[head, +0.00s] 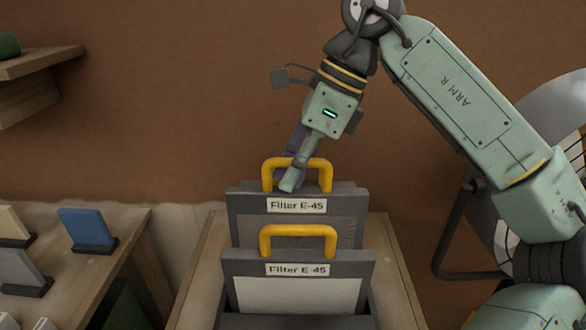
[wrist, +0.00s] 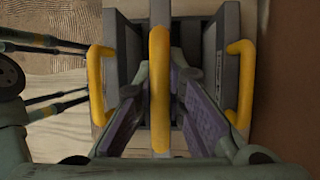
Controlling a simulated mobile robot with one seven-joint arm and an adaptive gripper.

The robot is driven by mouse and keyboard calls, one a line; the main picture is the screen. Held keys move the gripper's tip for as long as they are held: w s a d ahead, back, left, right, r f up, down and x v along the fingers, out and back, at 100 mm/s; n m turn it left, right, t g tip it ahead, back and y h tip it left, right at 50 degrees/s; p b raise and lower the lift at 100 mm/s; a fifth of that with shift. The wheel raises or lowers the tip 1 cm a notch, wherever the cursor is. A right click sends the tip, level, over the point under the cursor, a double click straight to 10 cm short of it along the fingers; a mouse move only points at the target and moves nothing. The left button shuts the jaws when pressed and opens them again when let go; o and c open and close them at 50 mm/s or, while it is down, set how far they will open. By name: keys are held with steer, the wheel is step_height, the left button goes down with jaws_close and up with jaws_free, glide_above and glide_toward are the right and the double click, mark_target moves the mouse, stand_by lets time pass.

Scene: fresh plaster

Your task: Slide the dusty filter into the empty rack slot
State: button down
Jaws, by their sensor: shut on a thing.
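In the head view a dark-framed filter with a greyer, dusty-looking panel (head: 290,231) stands upright behind a filter with a paler panel (head: 298,295). Both have yellow handles and "Filter E-45" labels. My gripper (head: 290,180) is shut on the rear one's yellow handle, one finger in front of it. In the wrist view that handle (wrist: 159,90) runs between my gripper's fingers (wrist: 160,110), with another yellow handle on each side. The dark rack (head: 298,322) shows at the bottom of the head view. The filter's lower edge and the empty slot are hidden.
The rack stands on a wooden stand (head: 403,290) against a brown wall. At left a wooden table (head: 125,225) holds a blue panel (head: 87,228) and other panels on dark bases. A wooden shelf (head: 40,62) is above. The neighbouring handles are close beside my fingers.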

step_height(320, 180, down, 3)
steer(key=shift+d+r+g, duration=0.15)
steer(key=shift+g, duration=0.15)
steer(key=shift+w+p, duration=0.45)
steer(key=shift+w, duration=0.5)
steer(key=c, duration=1.9)
jaws_free()
steer(key=shift+f, duration=0.2)
steer(key=shift+c, duration=0.2)
steer(key=shift+o, duration=1.3)
steer(key=shift+w+f, duration=0.15)
steer(key=shift+w, duration=0.15)
steer(key=shift+o, duration=1)
steer(key=shift+s+d+r, duration=0.1)
steer(key=shift+d+r, duration=0.05)
steer(key=shift+r, duration=0.1)
steer(key=v, duration=1.2)
